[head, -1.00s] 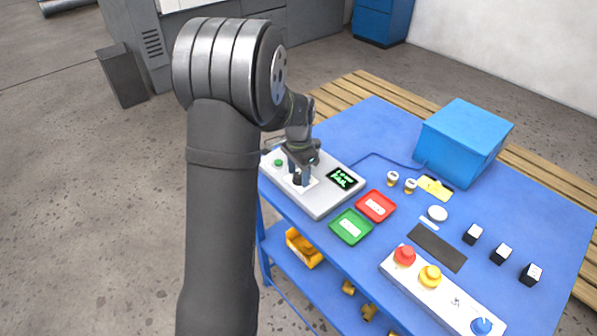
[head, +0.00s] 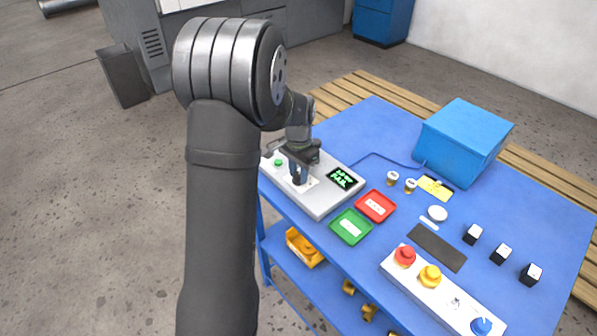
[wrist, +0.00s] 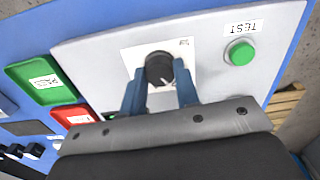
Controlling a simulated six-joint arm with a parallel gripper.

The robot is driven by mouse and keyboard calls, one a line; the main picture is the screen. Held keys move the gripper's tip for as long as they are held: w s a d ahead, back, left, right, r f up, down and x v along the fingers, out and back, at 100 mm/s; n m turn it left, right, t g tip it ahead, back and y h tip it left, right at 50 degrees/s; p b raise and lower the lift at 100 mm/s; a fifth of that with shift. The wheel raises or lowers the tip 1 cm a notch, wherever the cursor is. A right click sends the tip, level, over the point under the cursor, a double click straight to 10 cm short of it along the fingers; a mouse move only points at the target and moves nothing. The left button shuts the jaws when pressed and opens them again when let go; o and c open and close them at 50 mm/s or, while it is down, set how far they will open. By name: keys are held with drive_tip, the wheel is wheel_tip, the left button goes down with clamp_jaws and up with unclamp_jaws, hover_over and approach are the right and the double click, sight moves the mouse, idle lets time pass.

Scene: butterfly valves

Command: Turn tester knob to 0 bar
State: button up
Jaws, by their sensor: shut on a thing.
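The tester (head: 322,206) is a light grey box at the left end of the blue table, with a dark screen (head: 341,178) showing green text too small to read. Its black round knob (wrist: 159,67) sits on a white square label in the wrist view, with a white pointer mark on its near side. My gripper (wrist: 160,82) is shut on the knob, one blue finger on each side of it. In the head view my gripper (head: 298,181) points down at the tester and hides the knob. The green TEST button (wrist: 240,52) is right of the knob in the wrist view.
A red tray (head: 376,206) and a green tray (head: 350,227) lie right of the tester. A blue box (head: 465,141) stands at the back. A panel with red, yellow and blue buttons (head: 442,291) lies at the front right.

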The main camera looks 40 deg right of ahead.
drive_tip(key=n, duration=0.5)
drive_tip(key=shift+n, duration=0.4)
idle(0.3)
drive_tip(key=o, duration=1)
drive_tip(key=shift+c, duration=0.2)
wheel_tip(320, 180, up, 18)
drive_tip(key=shift+f, duration=0.25)
wheel_tip(320, 180, down, 18)
drive_tip(key=shift+r, duration=0.25)
drive_tip(key=shift+r, duration=0.1)
idle(0.4)
